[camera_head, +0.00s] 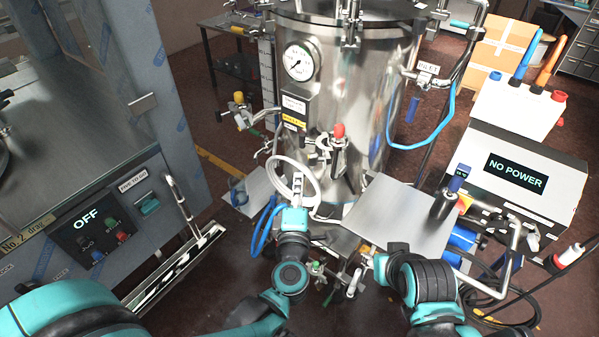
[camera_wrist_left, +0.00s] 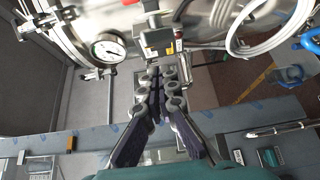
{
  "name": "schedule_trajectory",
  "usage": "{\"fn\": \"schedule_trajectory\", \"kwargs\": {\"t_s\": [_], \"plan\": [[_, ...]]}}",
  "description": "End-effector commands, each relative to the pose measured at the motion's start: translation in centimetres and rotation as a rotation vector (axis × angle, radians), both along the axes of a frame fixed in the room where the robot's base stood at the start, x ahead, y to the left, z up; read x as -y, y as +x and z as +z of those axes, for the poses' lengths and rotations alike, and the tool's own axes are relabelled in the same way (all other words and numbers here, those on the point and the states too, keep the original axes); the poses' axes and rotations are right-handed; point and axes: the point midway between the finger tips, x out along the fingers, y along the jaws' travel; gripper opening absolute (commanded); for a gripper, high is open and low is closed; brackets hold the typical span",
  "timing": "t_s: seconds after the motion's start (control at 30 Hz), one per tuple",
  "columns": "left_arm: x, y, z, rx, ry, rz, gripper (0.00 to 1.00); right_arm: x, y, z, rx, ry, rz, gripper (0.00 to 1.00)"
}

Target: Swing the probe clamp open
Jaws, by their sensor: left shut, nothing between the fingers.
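My left gripper (camera_head: 297,184) is in front of the steel tank (camera_head: 340,85), just below its metal fittings. In the left wrist view its dark fingers (camera_wrist_left: 160,84) are shut together, with nothing between them. A metal fitting with a red knob (camera_head: 338,131) stands out from the tank's front, above and right of this gripper. I cannot tell for sure which fitting is the probe clamp. A probe-like rod with a red and white end (camera_head: 568,256) is at the far right. My right arm is at the lower right; its fingers do not show clearly.
A white hose loop (camera_head: 317,187) lies beside my left gripper. A pressure gauge (camera_head: 299,62) and a label box (camera_head: 294,108) are on the tank. A cabinet reading OFF (camera_head: 86,224) is left.

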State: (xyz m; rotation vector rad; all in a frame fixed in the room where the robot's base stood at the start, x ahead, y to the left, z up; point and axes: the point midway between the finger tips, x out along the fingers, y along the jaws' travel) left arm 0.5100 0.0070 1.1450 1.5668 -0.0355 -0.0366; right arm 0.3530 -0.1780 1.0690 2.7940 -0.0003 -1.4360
Motion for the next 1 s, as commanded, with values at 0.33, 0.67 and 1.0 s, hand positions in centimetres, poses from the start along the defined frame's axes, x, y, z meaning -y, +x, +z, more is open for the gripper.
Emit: {"fn": "schedule_trajectory", "kwargs": {"t_s": [0.33, 0.67, 1.0], "plan": [[0.2, 7.5, -0.1, 0.001, 0.003, 0.003, 0.0, 0.0, 0.0, -1.1, 0.0, 0.0, 0.0, 0.4], [0.5, 11.8, 0.0, 0.001, 0.003, 0.0, 0.0, 0.0, 0.0, -1.9, 0.0, 0.0, 0.0, 0.4], [0.5, 12.2, 0.1, 0.001, 0.003, -0.001, 0.0, 0.0, 0.0, -1.9, 0.0, 0.0, 0.0, 0.4]]}}
